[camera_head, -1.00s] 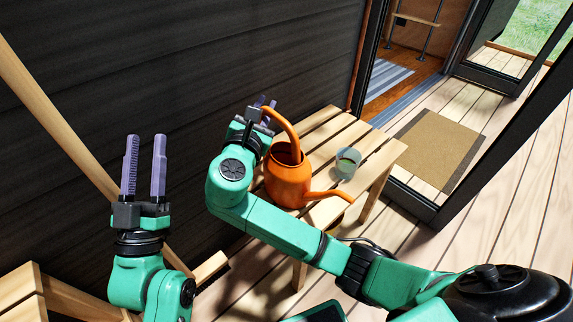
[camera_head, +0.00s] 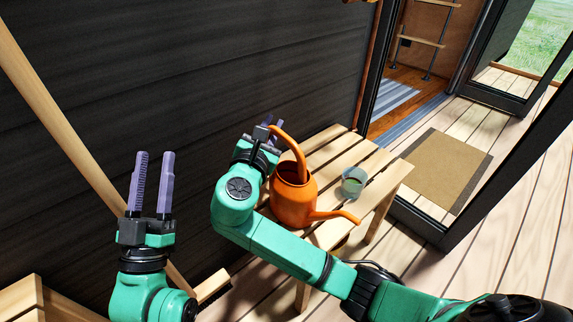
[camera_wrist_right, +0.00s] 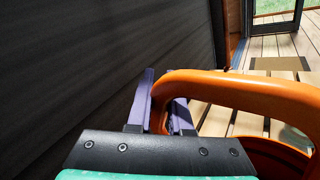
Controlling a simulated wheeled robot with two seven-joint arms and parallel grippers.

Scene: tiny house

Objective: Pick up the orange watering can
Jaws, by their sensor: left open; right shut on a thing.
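The orange watering can (camera_head: 293,199) stands upright at the slatted wooden table, its spout pointing right and its handle arching up at the back left. I cannot tell whether its base touches the slats. My right gripper (camera_head: 266,134) is shut on the can's handle, beside the dark wall. The right wrist view shows the orange handle (camera_wrist_right: 240,88) between the purple fingers (camera_wrist_right: 162,105), with part of the can's open top below. My left gripper (camera_head: 152,182) is open and empty, fingers pointing up, left of the can and apart from it.
A small clear cup (camera_head: 353,182) with something green inside stands on the table (camera_head: 334,150), right of the can. The dark wall (camera_head: 200,70) is close behind both grippers. A wooden pole (camera_head: 62,110) leans at the left. A doormat (camera_head: 447,168) lies by the doorway.

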